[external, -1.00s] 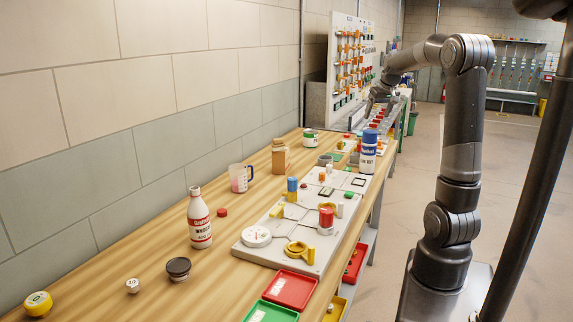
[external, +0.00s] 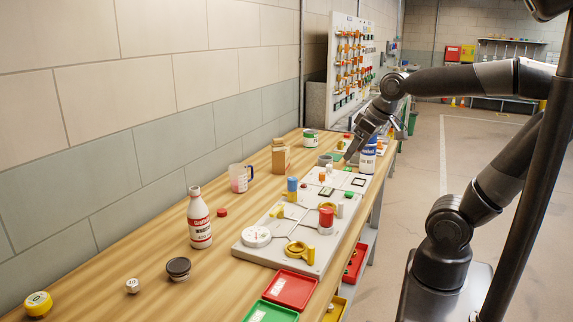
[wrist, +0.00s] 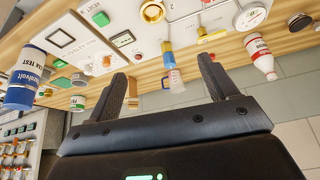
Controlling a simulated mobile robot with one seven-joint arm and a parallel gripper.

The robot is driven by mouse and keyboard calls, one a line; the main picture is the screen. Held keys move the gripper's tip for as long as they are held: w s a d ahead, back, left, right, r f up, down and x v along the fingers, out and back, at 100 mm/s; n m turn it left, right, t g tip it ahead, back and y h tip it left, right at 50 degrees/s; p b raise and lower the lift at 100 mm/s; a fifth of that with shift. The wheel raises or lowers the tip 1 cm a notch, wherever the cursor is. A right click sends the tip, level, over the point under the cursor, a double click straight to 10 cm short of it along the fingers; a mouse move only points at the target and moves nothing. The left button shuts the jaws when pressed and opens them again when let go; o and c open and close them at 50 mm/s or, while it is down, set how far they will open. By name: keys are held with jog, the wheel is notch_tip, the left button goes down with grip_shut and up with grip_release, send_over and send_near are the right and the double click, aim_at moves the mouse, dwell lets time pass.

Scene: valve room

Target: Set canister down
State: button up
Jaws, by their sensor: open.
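A blue and white labelled can (external: 368,158), the likeliest canister, stands upright at the right edge of the bench, beside the far end of the grey panel. Its upper part is partly hidden by my arm. It also shows in the wrist view (wrist: 22,88) at the far left, outside my fingers. My gripper (external: 347,156) points down over the far end of the panel, just left of the can. In the wrist view my gripper (wrist: 162,72) is open, with nothing held between its two dark fingers.
The grey panel (external: 262,258) carries knobs, a gauge and a yellow valve. A white-and-red bottle (external: 199,220), measuring jug (external: 239,178), tan bottle (external: 280,158) and green-banded tin (external: 310,138) stand left of it. A pegboard (external: 345,70) rises behind.

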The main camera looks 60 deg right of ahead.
jog(key=s+a+f+n, duration=0.1)
jog(key=s+a+f, duration=0.2)
jog(key=s+a, duration=0.1)
jog(key=shift+s+a+n+y, duration=0.2)
jog(key=shift+a+n+y, duration=0.15)
jog(key=shift+a, duration=0.3)
